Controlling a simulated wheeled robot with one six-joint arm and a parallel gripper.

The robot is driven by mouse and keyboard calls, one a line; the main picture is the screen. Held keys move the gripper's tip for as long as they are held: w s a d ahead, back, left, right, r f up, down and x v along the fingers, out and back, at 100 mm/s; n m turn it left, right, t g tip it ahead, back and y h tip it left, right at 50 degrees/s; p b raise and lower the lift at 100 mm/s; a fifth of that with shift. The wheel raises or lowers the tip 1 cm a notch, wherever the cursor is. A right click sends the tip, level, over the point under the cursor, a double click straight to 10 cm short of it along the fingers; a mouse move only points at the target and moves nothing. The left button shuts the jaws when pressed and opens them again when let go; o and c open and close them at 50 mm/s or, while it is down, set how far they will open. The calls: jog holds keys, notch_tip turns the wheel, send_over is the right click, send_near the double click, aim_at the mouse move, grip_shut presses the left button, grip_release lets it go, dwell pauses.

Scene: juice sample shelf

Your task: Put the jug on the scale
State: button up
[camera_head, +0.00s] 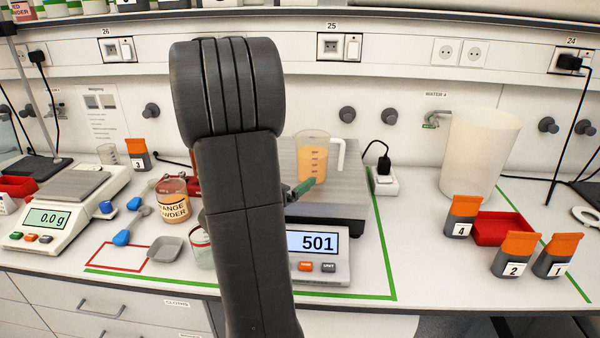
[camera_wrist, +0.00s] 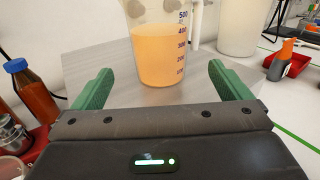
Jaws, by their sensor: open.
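The jug (camera_head: 313,158) is a clear measuring jug with a white handle and orange juice inside. It stands upright on the grey plate of the scale (camera_head: 351,192), whose display reads 501. In the wrist view the jug (camera_wrist: 160,52) stands just beyond my gripper (camera_wrist: 152,85). The green fingers are wide apart, one to each side of the jug and clear of it. My gripper is open and empty. In the head view my arm hides most of the gripper; one green fingertip shows near the front of the scale plate.
A second scale (camera_head: 62,205) reading 0.0 g stands at left. An orange powder jar (camera_head: 173,204) and a small grey tray (camera_head: 165,249) are left of my arm. A large white pitcher (camera_head: 479,150), red tray (camera_head: 505,229) and several orange-topped pouches (camera_head: 516,254) stand at right.

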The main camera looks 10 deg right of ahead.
jog(key=shift+v, duration=0.9)
